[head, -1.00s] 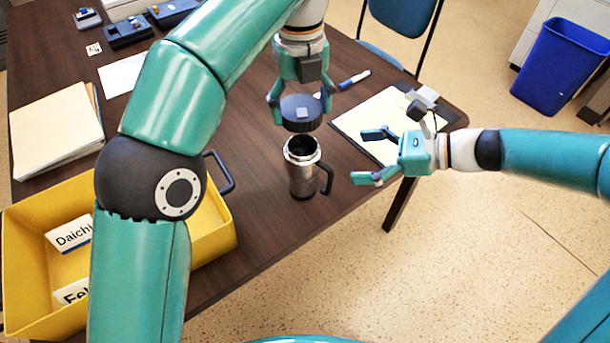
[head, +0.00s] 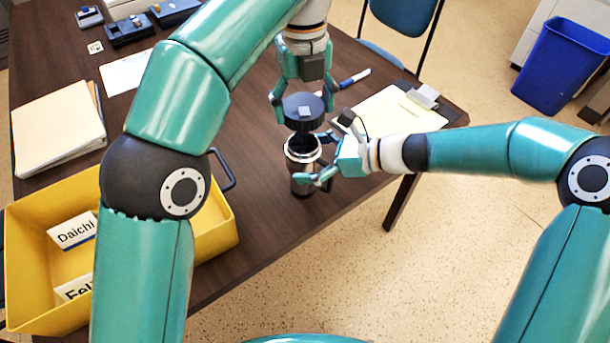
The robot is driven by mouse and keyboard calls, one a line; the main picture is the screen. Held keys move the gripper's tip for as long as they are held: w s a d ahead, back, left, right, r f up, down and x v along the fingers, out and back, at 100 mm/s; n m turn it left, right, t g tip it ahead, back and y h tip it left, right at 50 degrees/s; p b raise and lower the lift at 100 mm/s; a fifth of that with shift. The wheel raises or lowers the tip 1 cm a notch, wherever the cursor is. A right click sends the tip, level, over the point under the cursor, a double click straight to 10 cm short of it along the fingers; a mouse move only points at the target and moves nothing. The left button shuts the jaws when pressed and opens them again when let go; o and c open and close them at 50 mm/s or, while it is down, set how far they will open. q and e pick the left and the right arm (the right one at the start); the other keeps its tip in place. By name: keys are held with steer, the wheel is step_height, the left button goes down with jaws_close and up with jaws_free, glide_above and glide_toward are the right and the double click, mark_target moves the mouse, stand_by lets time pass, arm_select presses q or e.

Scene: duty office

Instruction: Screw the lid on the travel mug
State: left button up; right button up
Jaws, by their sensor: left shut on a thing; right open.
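The travel mug (head: 303,147) stands upright on the dark table, a steel cup with an open top. My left gripper (head: 304,100) points down and is shut on the dark round lid (head: 302,112), holding it just above the mug's mouth, apart from it. My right gripper (head: 314,160) comes in from the right and is open, with its fingers at the mug's upper body. Its hand hides the mug's handle and part of its side. I cannot tell whether the fingers touch the mug.
A yellow bin (head: 222,222) with name cards stands at the table's front left, near a stack of folders (head: 58,130). A clipboard with paper (head: 385,108) and a blue marker (head: 355,78) lie behind my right gripper. A blue waste bin (head: 562,65) stands on the floor.

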mark_target(302, 137)
steer(key=c, duration=1.8)
arm_select(q)
steer(key=shift+a+f, duration=0.15)
steer(key=shift+f, duration=2.3)
arm_select(e)
steer(key=shift+o, duration=0.2)
steer(key=shift+s+f, duration=0.1)
arm_select(q)
steer(key=shift+f, duration=0.1)
steer(key=shift+f, duration=0.8)
steer(key=shift+f, duration=0.5)
arm_select(e)
steer(key=shift+f, duration=0.1)
jaws_close()
arm_select(q)
steer(key=m, duration=0.7)
